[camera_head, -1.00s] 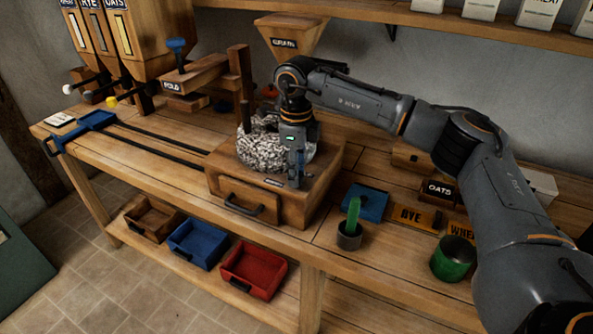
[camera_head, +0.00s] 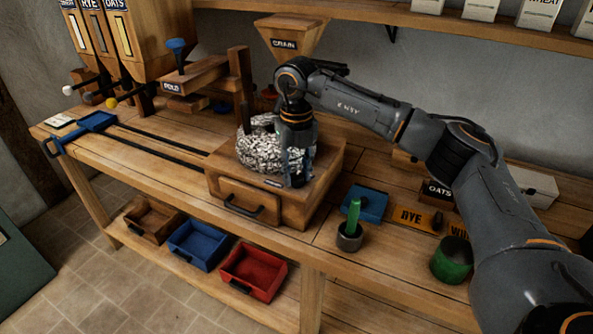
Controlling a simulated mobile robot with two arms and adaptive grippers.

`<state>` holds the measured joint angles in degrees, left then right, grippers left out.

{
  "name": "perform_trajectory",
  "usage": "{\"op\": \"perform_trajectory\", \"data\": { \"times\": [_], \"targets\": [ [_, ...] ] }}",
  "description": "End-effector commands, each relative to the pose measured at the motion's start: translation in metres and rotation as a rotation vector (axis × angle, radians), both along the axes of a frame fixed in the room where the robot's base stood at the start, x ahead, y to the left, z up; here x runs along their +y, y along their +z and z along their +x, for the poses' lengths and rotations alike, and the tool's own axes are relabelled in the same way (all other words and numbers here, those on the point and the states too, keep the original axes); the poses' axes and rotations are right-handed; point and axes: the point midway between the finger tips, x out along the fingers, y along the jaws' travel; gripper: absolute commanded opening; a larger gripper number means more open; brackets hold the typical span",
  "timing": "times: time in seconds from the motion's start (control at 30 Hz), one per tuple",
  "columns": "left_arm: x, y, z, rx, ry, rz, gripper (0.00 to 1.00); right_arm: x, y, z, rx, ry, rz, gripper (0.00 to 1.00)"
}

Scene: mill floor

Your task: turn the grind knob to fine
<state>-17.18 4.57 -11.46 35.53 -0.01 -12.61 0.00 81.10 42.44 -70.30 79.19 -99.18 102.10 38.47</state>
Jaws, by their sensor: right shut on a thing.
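The grind knob itself is hidden behind my right gripper, so its setting cannot be read. My right gripper (camera_head: 296,180) points down at the front right of the mill's wooden box (camera_head: 320,188), beside the speckled grey millstone (camera_head: 262,152). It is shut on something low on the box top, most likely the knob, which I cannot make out. A small label (camera_head: 273,183) on the box's front top edge is too small to read. My left gripper is not in the view.
A GRAIN hopper (camera_head: 285,40) stands behind the mill, and a drawer (camera_head: 248,202) is in its front. A cup with a green handle (camera_head: 350,236), a blue tray (camera_head: 366,204) and a green tin (camera_head: 452,260) are to the right. Coloured bins (camera_head: 254,270) sit on the lower shelf.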

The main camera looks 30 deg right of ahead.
Motion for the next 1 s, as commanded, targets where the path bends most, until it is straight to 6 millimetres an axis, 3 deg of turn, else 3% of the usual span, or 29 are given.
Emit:
{"op": "perform_trajectory", "data": {
  "times": [0.3,0.77,0.8,0.9,1.0],
  "targets": [
    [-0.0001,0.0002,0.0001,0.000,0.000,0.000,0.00,-0.0001,0.0006,0.0005,-0.002,-0.097,0.000,0.01],
    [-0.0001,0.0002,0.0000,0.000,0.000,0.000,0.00,-0.0002,0.0007,0.0005,-0.002,-0.110,0.001,0.01],
    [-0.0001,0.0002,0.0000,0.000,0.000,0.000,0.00,-0.0002,0.0007,0.0005,-0.002,-0.110,0.001,0.35],
    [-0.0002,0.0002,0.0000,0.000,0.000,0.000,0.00,-0.0002,0.0006,0.0005,-0.002,-0.110,0.001,0.55],
    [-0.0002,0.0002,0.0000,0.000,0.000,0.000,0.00,-0.0002,0.0005,0.0004,-0.002,-0.109,0.000,0.56]
  ]
}}
